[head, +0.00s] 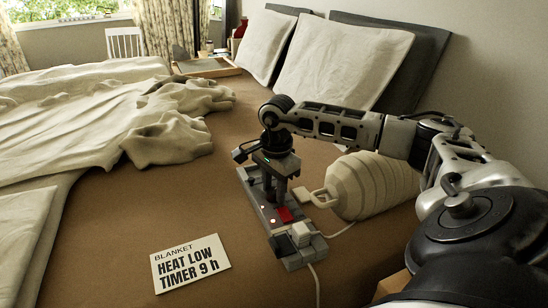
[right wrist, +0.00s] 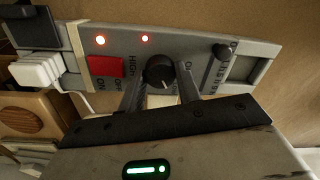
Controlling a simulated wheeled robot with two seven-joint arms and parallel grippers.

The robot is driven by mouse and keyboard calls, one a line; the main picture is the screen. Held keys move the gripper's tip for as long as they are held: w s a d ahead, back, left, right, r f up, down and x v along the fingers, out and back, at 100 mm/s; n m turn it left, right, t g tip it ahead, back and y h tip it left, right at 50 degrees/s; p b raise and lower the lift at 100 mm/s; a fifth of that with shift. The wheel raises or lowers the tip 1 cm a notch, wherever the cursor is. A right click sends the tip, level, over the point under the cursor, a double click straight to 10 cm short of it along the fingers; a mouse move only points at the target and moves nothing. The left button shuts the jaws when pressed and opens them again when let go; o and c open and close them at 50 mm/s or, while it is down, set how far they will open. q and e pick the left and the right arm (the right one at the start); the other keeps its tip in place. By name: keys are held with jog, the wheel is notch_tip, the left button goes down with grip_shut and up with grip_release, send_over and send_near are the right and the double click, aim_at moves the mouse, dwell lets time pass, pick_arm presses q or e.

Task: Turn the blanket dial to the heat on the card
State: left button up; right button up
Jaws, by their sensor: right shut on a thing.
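A grey control box (head: 262,208) lies on the brown bed cover. In the right wrist view its panel (right wrist: 205,62) shows a round black dial (right wrist: 158,70) with a pale pointer mark on its lower edge. "HIGH" is printed left of the dial; the label on its right is partly hidden. My right gripper (head: 274,194) points down over the box. Its fingers, also in the right wrist view (right wrist: 160,82), are shut on the dial from either side. The white card (head: 190,264) lies in front, reading "BLANKET HEAT LOW TIMER 9 h". My left gripper is not in view.
The panel has a red switch (right wrist: 106,66), two lit lamps, a smaller dark knob (right wrist: 222,51) and a window (right wrist: 242,68). A white plug (right wrist: 37,70) and cord sit at its end.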

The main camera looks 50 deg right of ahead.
jog(key=o, duration=1)
jog(key=shift+c, duration=0.2)
jog(key=shift+r, duration=0.1)
jog(key=shift+r, duration=0.4)
pick_arm(q)
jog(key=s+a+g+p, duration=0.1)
jog(key=p, duration=0.3)
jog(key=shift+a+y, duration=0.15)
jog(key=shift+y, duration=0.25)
pick_arm(e)
notch_tip(320, 180, up, 15)
jog(key=shift+s, duration=0.45)
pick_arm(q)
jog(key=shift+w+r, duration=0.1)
